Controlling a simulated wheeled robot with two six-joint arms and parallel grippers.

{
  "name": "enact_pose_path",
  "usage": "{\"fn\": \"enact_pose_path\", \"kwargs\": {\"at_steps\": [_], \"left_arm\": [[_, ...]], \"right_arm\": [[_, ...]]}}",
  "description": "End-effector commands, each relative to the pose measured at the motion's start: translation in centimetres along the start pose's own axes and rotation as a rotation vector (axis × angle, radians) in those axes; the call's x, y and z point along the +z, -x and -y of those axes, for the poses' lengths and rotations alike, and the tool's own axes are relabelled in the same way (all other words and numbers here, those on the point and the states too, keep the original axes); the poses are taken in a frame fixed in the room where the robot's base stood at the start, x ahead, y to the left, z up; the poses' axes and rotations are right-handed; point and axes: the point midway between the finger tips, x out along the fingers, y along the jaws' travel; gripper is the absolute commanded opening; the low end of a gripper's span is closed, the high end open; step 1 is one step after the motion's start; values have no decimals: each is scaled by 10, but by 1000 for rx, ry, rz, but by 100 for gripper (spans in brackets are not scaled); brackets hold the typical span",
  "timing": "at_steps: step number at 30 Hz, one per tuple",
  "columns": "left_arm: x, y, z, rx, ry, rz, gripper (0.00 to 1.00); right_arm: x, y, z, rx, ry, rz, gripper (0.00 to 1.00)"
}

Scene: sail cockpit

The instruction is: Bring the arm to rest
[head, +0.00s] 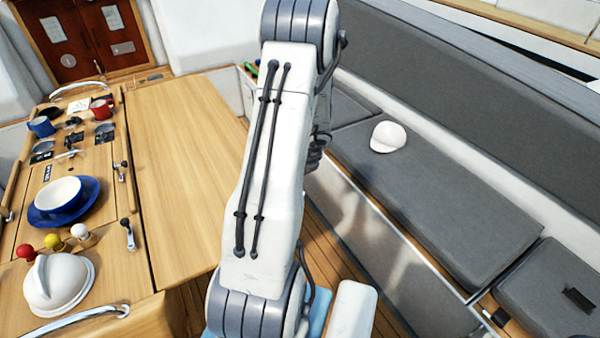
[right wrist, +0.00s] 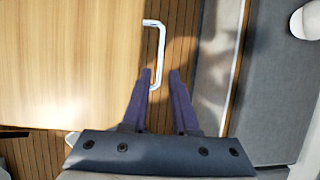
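My raised arm (head: 268,170) fills the middle of the head view, standing between the wooden table and the grey bench. I take it to be my right arm. Its fingertips cannot be made out there. In the right wrist view my right gripper (right wrist: 160,75) points away from the camera, its two dark fingers apart. A pale metal handle (right wrist: 161,45) shows beyond and between the fingertips. I cannot tell how far below them it is, but nothing appears clamped. My left gripper is not in view.
The wooden table (head: 180,150) has a bare right leaf. Its left side holds a blue plate (head: 85,212) with a bowl, mugs and a white helmet-like object (head: 58,283). A white cap (head: 388,136) lies on the bench cushion (head: 430,200). A narrow wooden floor separates table and bench.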

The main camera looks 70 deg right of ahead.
Motion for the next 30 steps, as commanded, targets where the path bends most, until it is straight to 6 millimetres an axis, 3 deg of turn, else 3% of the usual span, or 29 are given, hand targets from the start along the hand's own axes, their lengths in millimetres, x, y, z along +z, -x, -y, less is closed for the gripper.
{"fn": "enact_pose_path", "kwargs": {"at_steps": [12, 16, 20, 24, 28, 30], "left_arm": [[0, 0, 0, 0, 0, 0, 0], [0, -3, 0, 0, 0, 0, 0], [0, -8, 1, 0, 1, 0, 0], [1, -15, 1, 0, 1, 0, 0], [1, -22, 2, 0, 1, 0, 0], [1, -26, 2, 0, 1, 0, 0]], "right_arm": [[1, 0, -1, 1, 4, 1, 27], [17, 1, -24, 28, 107, 14, 27], [50, 8, -91, 105, 397, 48, 27], [74, 28, -195, 220, 837, 105, 27], [70, 56, -291, 329, 1266, 171, 27], [56, 74, -340, 389, 1506, 211, 27]]}}
